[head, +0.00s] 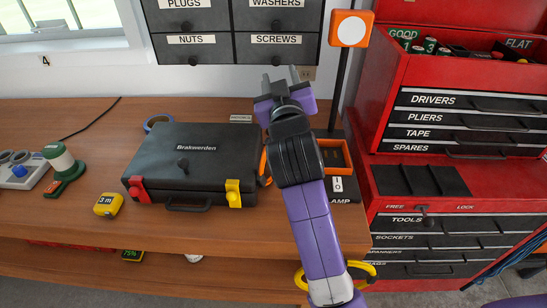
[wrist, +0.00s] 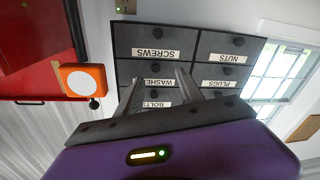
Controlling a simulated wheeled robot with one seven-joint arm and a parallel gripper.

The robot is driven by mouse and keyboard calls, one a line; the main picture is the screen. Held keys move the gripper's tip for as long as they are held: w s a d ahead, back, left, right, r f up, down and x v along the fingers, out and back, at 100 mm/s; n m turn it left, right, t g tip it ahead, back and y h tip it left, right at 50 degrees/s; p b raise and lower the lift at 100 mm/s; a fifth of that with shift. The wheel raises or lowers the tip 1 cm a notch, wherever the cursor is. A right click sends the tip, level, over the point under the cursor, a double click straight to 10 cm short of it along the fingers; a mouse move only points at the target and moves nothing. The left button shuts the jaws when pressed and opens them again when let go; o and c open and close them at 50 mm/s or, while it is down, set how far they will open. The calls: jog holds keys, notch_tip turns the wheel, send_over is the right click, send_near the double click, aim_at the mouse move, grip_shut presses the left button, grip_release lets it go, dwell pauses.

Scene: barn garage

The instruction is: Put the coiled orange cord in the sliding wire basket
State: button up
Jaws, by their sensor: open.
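My gripper (head: 281,79) is raised above the back of the bench, in front of the small-parts drawers, open with nothing between its fingers. Its two fingers also show in the wrist view (wrist: 158,88), pointing toward the drawers. A curved orange piece (head: 264,168) shows between the black case and my arm. It may be part of the coiled orange cord, but my arm hides most of that spot. I cannot make out a sliding wire basket in either view.
A black case (head: 190,150) marked Brakwerden lies on the wooden bench (head: 70,220). A yellow tape measure (head: 108,204) is left of it. An orange-rimmed tray (head: 335,155) is right of my arm. A yellow loop (head: 361,266) hangs near the bench's front edge. A red tool chest (head: 455,100) stands right.

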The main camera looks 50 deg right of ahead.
jog(key=s+d+f+m+g+y, duration=0.2)
jog(key=s+d+m+g+y, duration=0.15)
jog(key=m+g, duration=0.45)
jog(key=a+f+m+g+y, duration=0.2)
jog(key=a+f+y, duration=0.3)
jog(key=a, duration=0.4)
jog(key=shift+y, duration=0.45)
jog(key=shift+x, duration=3.2)
jog(key=shift+w+a, duration=0.1)
jog(key=shift+w, duration=0.1)
grip_shut()
